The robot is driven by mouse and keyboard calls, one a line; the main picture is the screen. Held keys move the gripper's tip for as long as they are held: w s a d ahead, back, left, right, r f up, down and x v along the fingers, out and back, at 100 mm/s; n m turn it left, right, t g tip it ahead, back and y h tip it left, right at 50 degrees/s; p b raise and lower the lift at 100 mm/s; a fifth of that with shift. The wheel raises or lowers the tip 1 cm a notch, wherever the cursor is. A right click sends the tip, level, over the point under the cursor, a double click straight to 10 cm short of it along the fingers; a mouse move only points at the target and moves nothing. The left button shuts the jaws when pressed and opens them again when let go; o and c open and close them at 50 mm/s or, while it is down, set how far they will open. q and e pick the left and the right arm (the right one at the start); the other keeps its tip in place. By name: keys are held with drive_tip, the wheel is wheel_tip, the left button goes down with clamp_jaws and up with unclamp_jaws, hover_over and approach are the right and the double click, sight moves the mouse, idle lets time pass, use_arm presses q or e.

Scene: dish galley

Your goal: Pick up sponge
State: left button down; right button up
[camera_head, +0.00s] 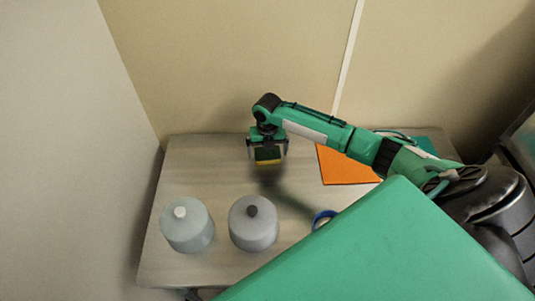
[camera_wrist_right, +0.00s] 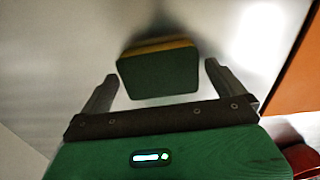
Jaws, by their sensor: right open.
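The sponge (camera_wrist_right: 158,75), a block with a dark green face and a yellow layer, lies ahead of my right gripper in the right wrist view. In the head view its yellow part (camera_head: 268,155) shows just under the gripper. My right gripper (camera_wrist_right: 161,70) is open, with one finger on each side of the sponge. A gap shows on both sides, so the fingers do not appear to press on it. In the head view the right gripper (camera_head: 267,150) points down over the back of the table, and it hides part of the sponge. My left gripper is not in view.
Two lidded grey canisters (camera_head: 187,225) (camera_head: 253,223) stand at the table's front left. An orange mat (camera_head: 340,167) lies right of the gripper. A blue-rimmed item (camera_head: 322,217) is partly hidden by my green body. Walls close the back and left. Bare table (camera_head: 205,165) lies left of the gripper.

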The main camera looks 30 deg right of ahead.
sight(268, 153)
drive_tip(key=shift+c, duration=0.2)
drive_tip(key=c, duration=0.9)
drive_tip(key=shift+o, duration=0.2)
drive_tip(key=shift+r, duration=0.1)
drive_tip(key=shift+w+r, duration=0.1)
drive_tip(key=shift+r, duration=0.45)
wheel_tip(268, 153, up, 19)
drive_tip(key=b, duration=0.4)
drive_tip(key=shift+b, duration=0.4)
drive_tip(key=shift+f, duration=0.1)
